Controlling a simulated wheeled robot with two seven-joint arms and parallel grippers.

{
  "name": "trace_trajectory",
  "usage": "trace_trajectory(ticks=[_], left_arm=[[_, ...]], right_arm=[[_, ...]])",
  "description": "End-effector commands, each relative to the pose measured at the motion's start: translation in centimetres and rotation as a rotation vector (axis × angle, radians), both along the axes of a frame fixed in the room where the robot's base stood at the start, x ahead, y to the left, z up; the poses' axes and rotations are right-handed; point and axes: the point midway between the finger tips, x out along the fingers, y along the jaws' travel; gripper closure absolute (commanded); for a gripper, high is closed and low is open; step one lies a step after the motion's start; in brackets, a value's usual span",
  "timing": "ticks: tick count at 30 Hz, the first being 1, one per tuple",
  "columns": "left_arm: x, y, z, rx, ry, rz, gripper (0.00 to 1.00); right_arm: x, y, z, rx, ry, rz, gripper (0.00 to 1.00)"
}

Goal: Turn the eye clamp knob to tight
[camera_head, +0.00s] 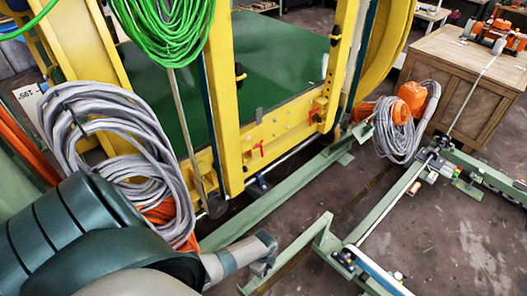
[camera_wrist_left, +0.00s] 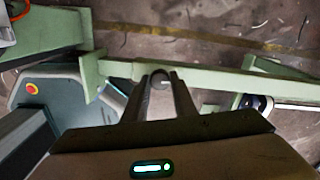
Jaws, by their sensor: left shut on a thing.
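In the head view, my left arm reaches in from the lower left, and the gripper (camera_head: 266,256) is low beside the green floor frame (camera_head: 312,236). The knob is hidden there. My right gripper is not in view.
A yellow frame (camera_head: 225,125) with red handles stands behind the gripper. Grey cable coils (camera_head: 110,140) hang at left, and another coil (camera_head: 396,130) hangs at right. A wooden crate (camera_head: 465,75) stands at the back right. Green rails (camera_head: 400,195) cross the floor; bare floor shows at lower right.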

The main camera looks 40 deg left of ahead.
Motion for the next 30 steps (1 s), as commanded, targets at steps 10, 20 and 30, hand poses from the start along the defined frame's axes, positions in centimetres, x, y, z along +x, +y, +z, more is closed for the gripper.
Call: trace_trajectory(ticks=[10,20,30], left_arm=[[-0.1,-0.04,-0.05,0.0,0.002,-0.112,0.98],[-0.11,-0.07,-0.04,-0.001,0.002,-0.118,0.98],[-0.05,-0.06,-0.02,-0.001,0.001,-0.117,0.57]], right_arm=[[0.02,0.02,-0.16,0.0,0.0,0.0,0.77],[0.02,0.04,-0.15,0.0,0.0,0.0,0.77],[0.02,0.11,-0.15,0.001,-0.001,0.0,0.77]])
